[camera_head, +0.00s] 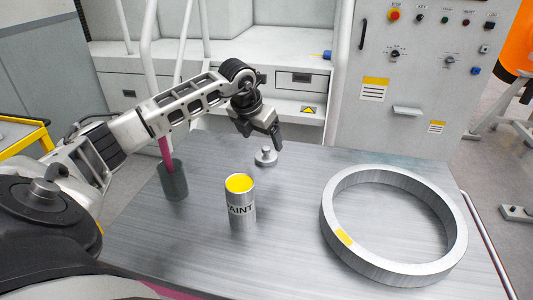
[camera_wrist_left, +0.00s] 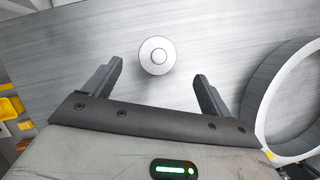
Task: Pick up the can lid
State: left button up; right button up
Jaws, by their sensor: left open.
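The can lid (camera_head: 265,156) is a small round silver disc with a raised knob, lying on the metal table behind the paint can. It also shows in the left wrist view (camera_wrist_left: 157,56), ahead of the fingertips and between their lines. My left gripper (camera_head: 275,143) is open and empty, above and close to the lid, with its two dark fingers (camera_wrist_left: 158,75) apart. The silver paint can (camera_head: 241,208) stands upright and open, with yellow paint showing at its top. My right gripper is not in view.
A large metal ring (camera_head: 338,225) lies on the right of the table (camera_head: 290,255). A dark cylindrical holder (camera_head: 173,183) with a pink stick stands at the left. A control panel cabinet (camera_head: 420,90) stands behind. The table between can and ring is clear.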

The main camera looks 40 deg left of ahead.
aim_at(266, 148)
pick_arm(q)
jog(key=shift+w+p+x, duration=0.1)
jog(key=shift+p+x, duration=0.2)
jog(key=shift+x, duration=1.25)
jog(key=shift+w+p+x, duration=0.15)
jog(key=shift+p+x, duration=0.1)
jog(key=shift+x, duration=1.35)
jog(key=shift+a+r, duration=0.15)
jog(key=c, duration=1)
